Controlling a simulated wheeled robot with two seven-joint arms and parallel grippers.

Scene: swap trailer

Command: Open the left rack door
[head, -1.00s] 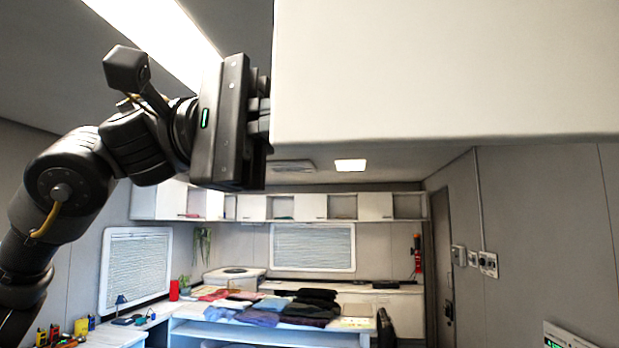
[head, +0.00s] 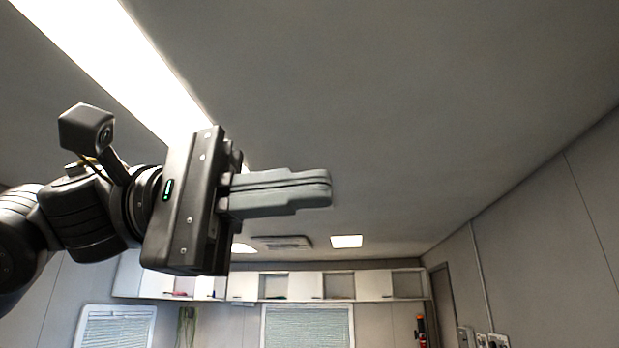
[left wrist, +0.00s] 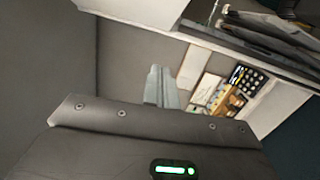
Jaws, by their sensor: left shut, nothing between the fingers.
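My left gripper (head: 330,188) reaches in from the left in the head view. Its two grey fingers are pressed together, point right and hold nothing. They are in open air below the ceiling, touching nothing that I can see. In the left wrist view the shut fingers (left wrist: 160,75) point up the picture. A white panel (left wrist: 135,10) shows at the top there, apart from the fingers; I cannot tell whether it is the left rack door. No rack door shows clearly in the head view. My right gripper is not in view.
White wall cabinets (head: 375,286) with open shelves run along the far wall above a window (head: 308,326). In the left wrist view, a shelf with dark items (left wrist: 265,40) and a group of small objects (left wrist: 228,95) lie right of the fingers.

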